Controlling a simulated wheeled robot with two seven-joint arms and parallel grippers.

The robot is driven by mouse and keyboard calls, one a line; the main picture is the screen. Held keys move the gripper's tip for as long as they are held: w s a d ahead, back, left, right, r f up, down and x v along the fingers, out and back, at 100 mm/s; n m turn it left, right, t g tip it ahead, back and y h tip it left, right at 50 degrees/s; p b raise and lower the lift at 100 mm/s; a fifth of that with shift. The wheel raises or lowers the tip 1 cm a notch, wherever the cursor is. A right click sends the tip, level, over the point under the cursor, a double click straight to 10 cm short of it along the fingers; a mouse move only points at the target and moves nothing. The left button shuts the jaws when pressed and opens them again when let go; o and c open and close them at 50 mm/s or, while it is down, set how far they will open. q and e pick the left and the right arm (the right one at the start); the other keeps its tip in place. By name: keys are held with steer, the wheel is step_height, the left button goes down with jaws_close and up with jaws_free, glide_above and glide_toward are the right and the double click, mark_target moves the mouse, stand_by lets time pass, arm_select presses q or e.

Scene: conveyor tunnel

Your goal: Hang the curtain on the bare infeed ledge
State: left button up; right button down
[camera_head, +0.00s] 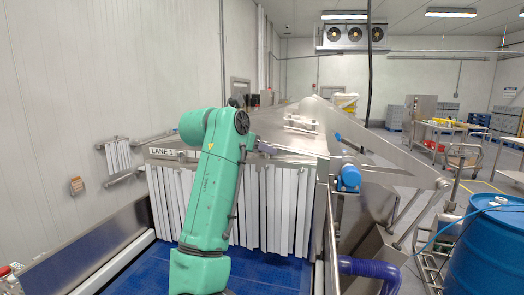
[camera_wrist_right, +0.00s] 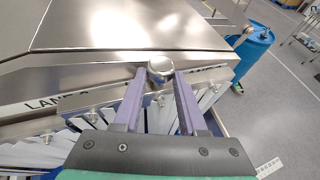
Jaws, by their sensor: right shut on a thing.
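A curtain of white strips (camera_head: 285,210) hangs across the tunnel's infeed opening, below the steel front edge with a lane label (camera_head: 161,151). My green right arm covers its middle. My right gripper (camera_head: 266,148) is at the top of the strips, near the front edge of the tunnel. In the right wrist view, its purple fingers (camera_wrist_right: 160,78) are closed on a round steel knob (camera_wrist_right: 160,68). White strips (camera_wrist_right: 160,120) with metal clips lie below and between the fingers. Whether the curtain's bar is seated on the ledge cannot be told. My left gripper is not in view.
A blue conveyor belt (camera_head: 150,270) runs under the strips between steel side rails. A small strip bundle (camera_head: 118,155) hangs on a rack on the left wall. A blue motor (camera_head: 349,177) and a blue drum (camera_head: 490,250) stand to the right.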

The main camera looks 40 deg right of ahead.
mark_target(265, 161)
steer(key=shift+f+b, duration=0.65)
steer(key=shift+f+b, duration=0.6)
steer(key=shift+b, duration=0.05)
stand_by(0.7)
steer(key=shift+f+b, duration=0.4)
steer(key=shift+b, duration=0.05)
stand_by(0.3)
